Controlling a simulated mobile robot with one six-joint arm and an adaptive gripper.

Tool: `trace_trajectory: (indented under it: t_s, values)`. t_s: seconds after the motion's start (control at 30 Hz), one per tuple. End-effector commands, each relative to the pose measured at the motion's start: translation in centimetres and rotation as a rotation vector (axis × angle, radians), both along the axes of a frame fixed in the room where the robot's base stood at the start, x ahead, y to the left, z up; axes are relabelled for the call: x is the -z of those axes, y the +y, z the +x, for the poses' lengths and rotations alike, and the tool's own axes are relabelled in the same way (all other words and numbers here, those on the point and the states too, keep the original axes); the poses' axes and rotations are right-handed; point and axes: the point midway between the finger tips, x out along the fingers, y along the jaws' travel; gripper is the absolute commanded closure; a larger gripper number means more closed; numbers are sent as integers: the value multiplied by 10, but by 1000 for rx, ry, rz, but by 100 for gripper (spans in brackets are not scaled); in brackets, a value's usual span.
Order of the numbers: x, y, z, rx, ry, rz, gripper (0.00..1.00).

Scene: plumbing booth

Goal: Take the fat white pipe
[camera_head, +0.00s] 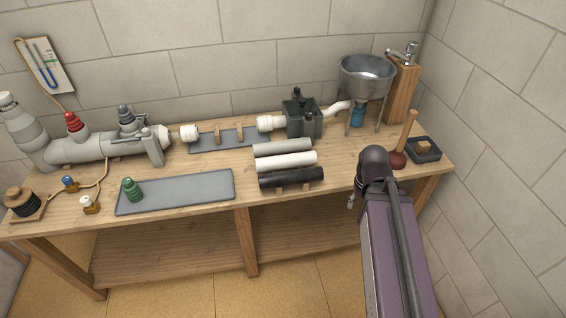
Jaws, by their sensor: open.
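The fat white pipe (287,161) lies on the workbench, right of its middle, in a row of three pipes. A grey pipe (282,147) lies just behind it and a black pipe (291,178) just in front. Nothing holds the white pipe. My arm rises from the lower right, with its dark joint over the bench's front edge. Only a small part of my gripper (352,200) shows, at the left side of my arm. It is open, to the right of the pipes and apart from them. My arm hides most of it.
A metal funnel bowl (367,78), a dark grey box (302,117) and a plunger (403,142) stand behind and right of the pipes. Large grey pipework (85,148) fills the back left.

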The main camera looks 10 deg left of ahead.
Motion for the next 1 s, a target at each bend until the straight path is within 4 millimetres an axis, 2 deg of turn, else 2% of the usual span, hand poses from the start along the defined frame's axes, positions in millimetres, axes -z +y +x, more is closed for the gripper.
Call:
trace_trajectory:
  t_s: [0.2,0.33,0.37,0.53,0.67,0.87,1.0]
  values:
    - [0,0,0,0,0,0,43]
    - [0,1,1,5,-1,0,4]
    - [0,1,2,8,-1,0,0]
    - [-2,8,16,57,-11,0,0]
    - [-4,20,37,148,-24,2,0]
    - [-10,50,82,361,-55,15,0]
    - [-14,78,115,534,-79,32,0]
